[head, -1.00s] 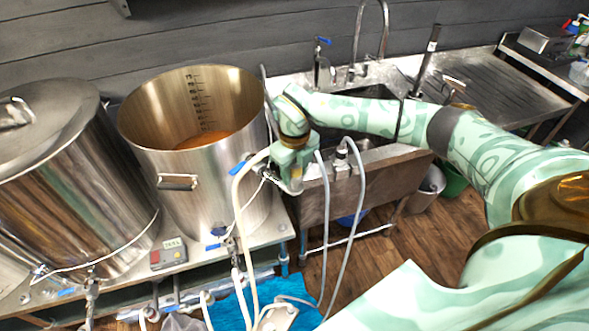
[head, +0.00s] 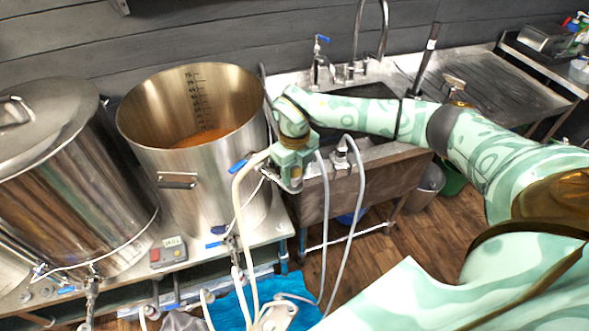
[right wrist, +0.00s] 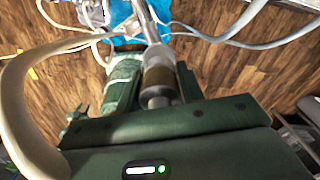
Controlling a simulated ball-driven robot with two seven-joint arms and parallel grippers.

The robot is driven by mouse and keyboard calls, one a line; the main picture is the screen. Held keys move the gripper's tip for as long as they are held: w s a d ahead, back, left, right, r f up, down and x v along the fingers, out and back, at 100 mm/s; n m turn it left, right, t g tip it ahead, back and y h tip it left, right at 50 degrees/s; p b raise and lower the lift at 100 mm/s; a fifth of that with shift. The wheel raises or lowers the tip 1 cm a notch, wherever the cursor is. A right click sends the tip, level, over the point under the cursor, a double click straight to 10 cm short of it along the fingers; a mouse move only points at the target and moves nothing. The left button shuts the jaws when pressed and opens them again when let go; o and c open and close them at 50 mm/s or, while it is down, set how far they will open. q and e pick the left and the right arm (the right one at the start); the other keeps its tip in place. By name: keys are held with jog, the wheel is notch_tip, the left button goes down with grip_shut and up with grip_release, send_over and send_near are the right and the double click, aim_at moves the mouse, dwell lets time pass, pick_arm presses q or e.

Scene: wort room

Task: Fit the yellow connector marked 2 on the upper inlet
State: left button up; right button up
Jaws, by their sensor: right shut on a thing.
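My right gripper (head: 291,178) is at the right side of the open kettle, close to a blue-handled valve (head: 239,166) high on its wall, which seems to be the upper inlet. In the right wrist view my gripper is shut on a metal hose connector (right wrist: 158,78) with a dull yellowish band. No mark 2 can be read on it. A cream hose (head: 238,195) curves down from beside the gripper. The inlet's mouth is hidden by the gripper, so I cannot tell whether the connector touches it. My left gripper is not in view.
The open kettle (head: 185,180) holds amber liquid. A lidded kettle (head: 75,185) stands left of it. A control box (head: 168,251) sits on the stand's edge. A grey hose (head: 350,215) hangs at the sink (head: 365,185). A blue cloth (head: 255,305) lies below.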

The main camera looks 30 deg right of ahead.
jog(key=shift+f+b, duration=0.5)
jog(key=shift+f, duration=0.45)
jog(key=o, duration=1.1)
jog(key=shift+o, duration=0.2)
